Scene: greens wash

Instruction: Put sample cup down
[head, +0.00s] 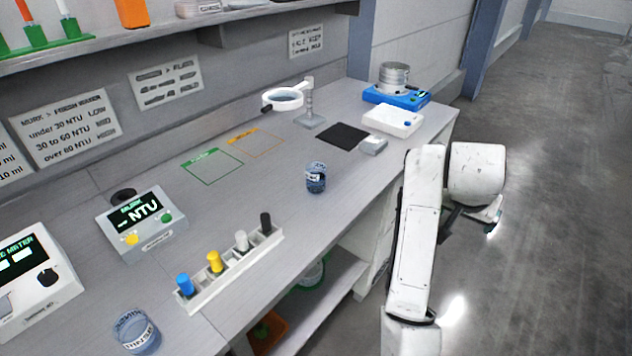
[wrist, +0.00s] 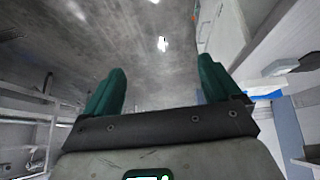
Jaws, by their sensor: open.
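A small sample cup (head: 316,178) with dark blue-grey content and a label stands upright on the bench, right of its middle and near the front edge. A second cup (head: 136,332) with a label and bluish content stands at the bench's near left. My gripper (wrist: 160,90) is open and empty in the wrist view, its two green fingers apart with only grey floor between them. In the head view my gripper (head: 492,222) hangs off the bench's right side, over the floor and partly hidden behind my arm. It is well away from both cups.
A rack (head: 235,272) with several coloured pegs lies along the front edge. An NTU meter (head: 142,222), green outline (head: 212,166), orange outline (head: 255,143), black mat (head: 343,137), magnifier stand (head: 310,105) and white scale (head: 392,120) occupy the bench. Bare bench surrounds the middle cup.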

